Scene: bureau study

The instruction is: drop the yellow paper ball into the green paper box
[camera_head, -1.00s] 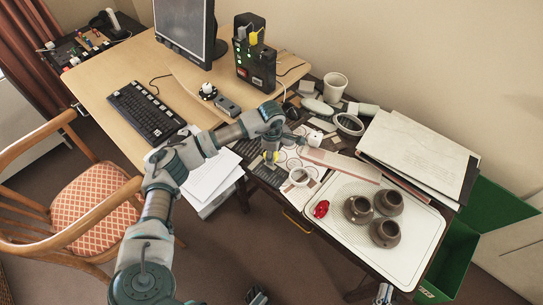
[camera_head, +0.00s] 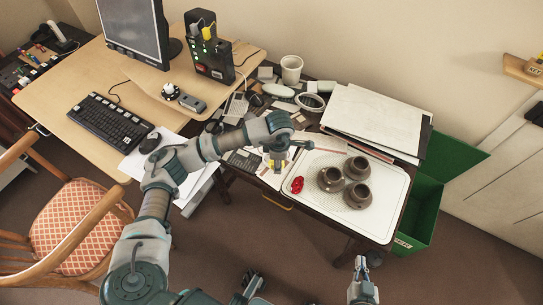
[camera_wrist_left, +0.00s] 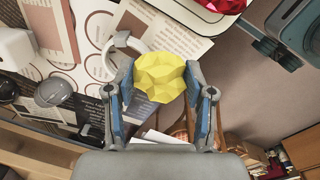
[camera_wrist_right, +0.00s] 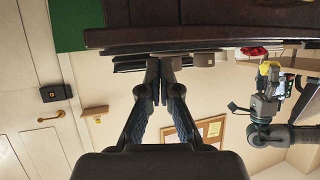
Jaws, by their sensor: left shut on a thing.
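The yellow paper ball (camera_wrist_left: 160,77) is between the two fingers of my left gripper (camera_wrist_left: 160,92), which is shut on it. In the head view the left gripper (camera_head: 275,163) hangs over the papers just left of the white tray, and the arm hides most of the ball. The green paper box (camera_head: 418,209) stands on the floor beyond the right end of the desk, with its flap open. It is well to the right of the left gripper. My right gripper (camera_head: 360,268) is low in front of the desk; its fingers (camera_wrist_right: 163,75) are together and empty.
The white tray (camera_head: 390,216) holds a red crumpled ball (camera_head: 297,185) and three brown pots (camera_head: 357,168). Papers (camera_head: 375,117) lie behind it. A white cup (camera_head: 291,68), monitor and keyboard are farther left. A wooden chair (camera_head: 75,230) stands at the left. The floor before the tray is clear.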

